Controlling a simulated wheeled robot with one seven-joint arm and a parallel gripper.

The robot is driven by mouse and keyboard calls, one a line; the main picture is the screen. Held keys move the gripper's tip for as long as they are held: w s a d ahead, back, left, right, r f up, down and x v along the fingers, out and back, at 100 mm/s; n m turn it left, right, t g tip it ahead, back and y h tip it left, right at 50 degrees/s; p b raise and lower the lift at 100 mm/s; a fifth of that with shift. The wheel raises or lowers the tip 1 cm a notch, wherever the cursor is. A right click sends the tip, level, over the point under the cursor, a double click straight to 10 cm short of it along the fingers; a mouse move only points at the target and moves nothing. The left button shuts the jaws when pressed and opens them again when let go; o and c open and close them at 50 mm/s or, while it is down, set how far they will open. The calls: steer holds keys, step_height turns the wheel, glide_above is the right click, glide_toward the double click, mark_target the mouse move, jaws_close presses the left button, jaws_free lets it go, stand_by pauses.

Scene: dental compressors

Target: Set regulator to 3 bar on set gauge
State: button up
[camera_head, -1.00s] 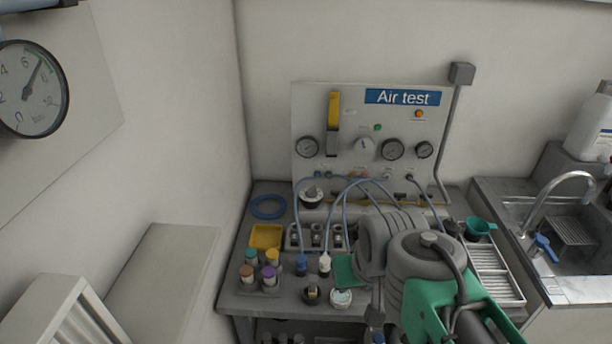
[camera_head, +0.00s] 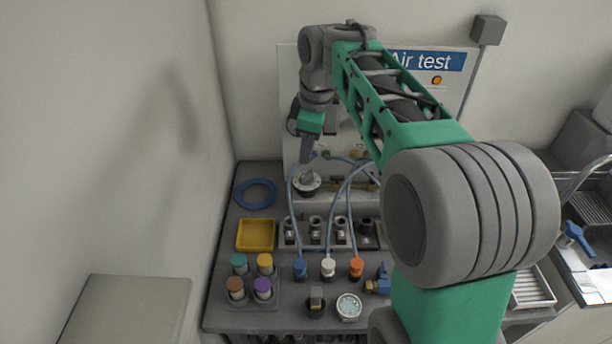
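A grey knob on a round black-and-white base (camera_head: 307,184), which may be the regulator, stands at the foot of the air test panel (camera_head: 290,75). My gripper (camera_head: 307,164) points down right at this knob, with its fingers at or just above it. I cannot tell whether they touch it or how far apart they are. The panel's gauges are hidden behind my arm, so no set gauge reading shows. A loose round gauge (camera_head: 348,306) with a pale face lies at the bench front; its reading is too small to make out.
Blue hoses (camera_head: 293,215) arch from the panel to blue, white and orange connectors on the bench. A yellow tray (camera_head: 256,249), a blue hose coil (camera_head: 273,196) and a rack of coloured caps (camera_head: 251,296) stand left. My arm covers the right half of the bench.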

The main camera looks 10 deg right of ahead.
steer(key=w+f+n+g+b, duration=0.1)
steer(key=w+f+n+b, duration=0.1)
steer(key=w+f+n, duration=0.5)
steer(key=n+g, duration=0.1)
steer(key=n, duration=0.4)
glide_above(307, 174)
steer(key=shift+h, duration=0.4)
step_height(307, 174, down, 4)
steer(key=shift+a+f+b, duration=0.1)
steer(key=shift+f+b, duration=0.05)
steer(key=shift+b, duration=0.2)
step_height(307, 174, down, 8)
steer(key=b, duration=0.6)
steer(key=shift+b, duration=0.35)
jaws_close()
